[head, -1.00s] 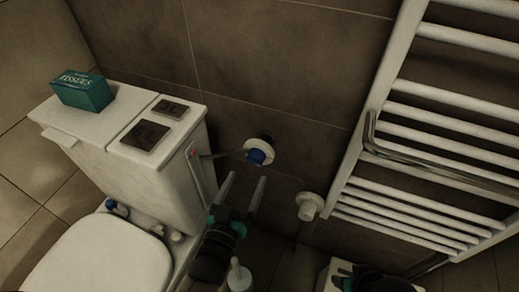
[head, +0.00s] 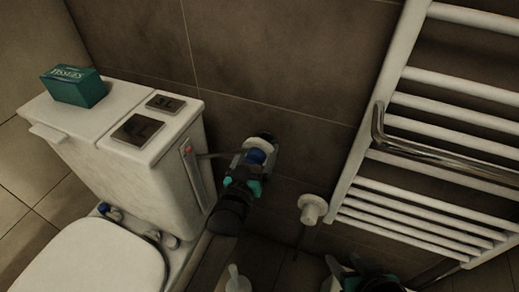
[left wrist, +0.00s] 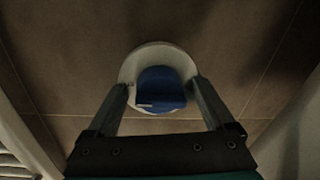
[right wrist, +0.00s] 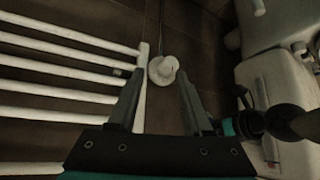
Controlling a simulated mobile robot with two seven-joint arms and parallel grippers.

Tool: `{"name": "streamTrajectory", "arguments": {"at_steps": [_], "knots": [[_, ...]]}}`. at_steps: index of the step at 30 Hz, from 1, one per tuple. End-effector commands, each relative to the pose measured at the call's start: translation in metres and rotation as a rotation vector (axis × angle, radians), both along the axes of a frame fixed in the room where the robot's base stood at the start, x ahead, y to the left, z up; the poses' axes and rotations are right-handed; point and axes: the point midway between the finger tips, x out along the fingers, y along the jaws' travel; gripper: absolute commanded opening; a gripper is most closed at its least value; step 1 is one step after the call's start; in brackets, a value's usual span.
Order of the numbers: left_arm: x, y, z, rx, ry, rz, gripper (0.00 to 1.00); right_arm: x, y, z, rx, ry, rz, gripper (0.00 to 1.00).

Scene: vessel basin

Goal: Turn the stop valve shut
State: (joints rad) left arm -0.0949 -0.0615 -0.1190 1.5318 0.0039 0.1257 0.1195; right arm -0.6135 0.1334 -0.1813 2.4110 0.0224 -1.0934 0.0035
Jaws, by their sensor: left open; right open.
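The stop valve is a blue knob (head: 257,156) on a round white wall plate beside the toilet cistern. The left wrist view shows the blue knob (left wrist: 161,88) in front of its white plate (left wrist: 133,66). My left gripper (head: 252,164) is open, with its fingers on either side of the knob; I cannot tell whether they touch it. In the left wrist view its fingertips (left wrist: 161,90) flank the knob. My right gripper (right wrist: 157,95) is open and empty, low near the radiator; in the head view only part of it shows at the bottom edge.
A white cistern (head: 105,160) with two flush plates and a teal tissue box (head: 74,86) stands left. A white radiator valve (head: 312,209) and towel radiator (head: 405,205) are right. A grab bar (head: 385,140) crosses the radiator. A white bottle (head: 238,281) is below.

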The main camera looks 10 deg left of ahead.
Motion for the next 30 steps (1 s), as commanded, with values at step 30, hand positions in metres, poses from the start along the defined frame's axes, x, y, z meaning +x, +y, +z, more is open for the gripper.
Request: {"name": "streamTrajectory", "arguments": {"at_steps": [30], "knots": [[0.014, -0.002, 0.000, -0.001, 0.000, 0.000, 0.50, 0.011, 0.015, 0.000, 0.052, -0.109, 0.018, 0.50]]}}
